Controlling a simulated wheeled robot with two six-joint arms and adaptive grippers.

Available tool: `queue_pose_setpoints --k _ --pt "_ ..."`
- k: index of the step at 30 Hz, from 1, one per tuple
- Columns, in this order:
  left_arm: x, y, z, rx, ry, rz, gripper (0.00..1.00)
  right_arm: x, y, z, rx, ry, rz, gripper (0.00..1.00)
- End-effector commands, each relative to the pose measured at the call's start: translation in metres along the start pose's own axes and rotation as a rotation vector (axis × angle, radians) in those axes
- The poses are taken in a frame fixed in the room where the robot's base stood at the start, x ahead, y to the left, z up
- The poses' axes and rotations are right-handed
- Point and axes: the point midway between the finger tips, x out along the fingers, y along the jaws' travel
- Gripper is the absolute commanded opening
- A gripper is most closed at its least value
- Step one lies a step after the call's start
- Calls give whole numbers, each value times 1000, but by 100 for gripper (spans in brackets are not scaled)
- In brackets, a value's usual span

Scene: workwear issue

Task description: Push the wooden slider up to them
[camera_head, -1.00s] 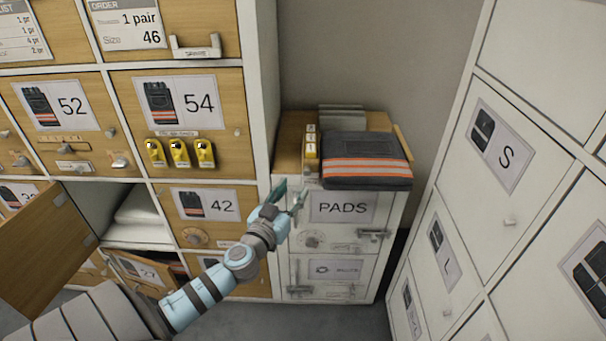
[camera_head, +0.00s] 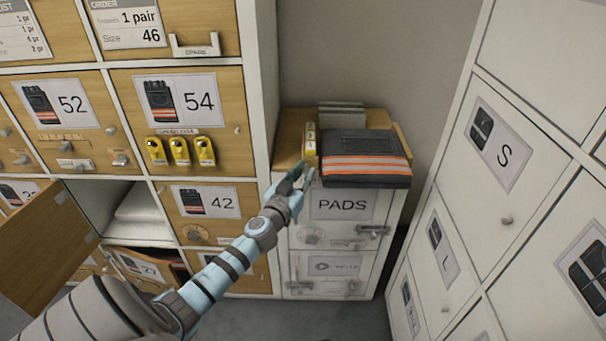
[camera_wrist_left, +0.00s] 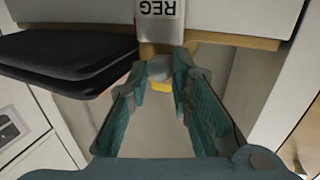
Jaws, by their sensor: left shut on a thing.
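My left gripper (camera_head: 304,173) is at the front edge of the white PADS cabinet's top, just left of the folded dark workwear (camera_head: 365,168) with orange stripes. In the left wrist view, its fingers (camera_wrist_left: 160,72) are closed about a small grey knob (camera_wrist_left: 159,69). A wooden strip (camera_wrist_left: 215,39) lies just behind the knob, and a bit of yellow shows below it. I take this wood to be the slider; the fingers partly hide it. In the head view, yellow-marked pieces (camera_head: 311,139) stand in a row just behind the gripper. My right gripper is not in view.
The PADS cabinet (camera_head: 300,212) stands between the wooden-fronted lockers (camera_head: 222,93) and the white lockers (camera_head: 505,190). Grey upright plates (camera_head: 341,112) stand behind the workwear. An open wooden door (camera_head: 42,245) sticks out at the lower left.

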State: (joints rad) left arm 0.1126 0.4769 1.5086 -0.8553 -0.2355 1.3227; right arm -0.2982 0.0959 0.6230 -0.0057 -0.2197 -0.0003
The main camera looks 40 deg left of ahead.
Motion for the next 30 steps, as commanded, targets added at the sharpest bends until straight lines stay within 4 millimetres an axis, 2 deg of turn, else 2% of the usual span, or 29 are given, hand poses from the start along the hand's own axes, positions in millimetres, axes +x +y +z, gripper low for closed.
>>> queue_pose_setpoints --k 14,15,18,26,30 --pt "3 8 0 -1 0 2 0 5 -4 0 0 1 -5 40" --pt "3 8 0 -1 0 2 23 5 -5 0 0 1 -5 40" --pt "3 8 0 -1 0 2 39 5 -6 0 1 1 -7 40" --pt "2 7 0 -1 0 1 40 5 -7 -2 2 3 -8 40" --pt "-9 7 1 2 -1 2 40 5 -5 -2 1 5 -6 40"
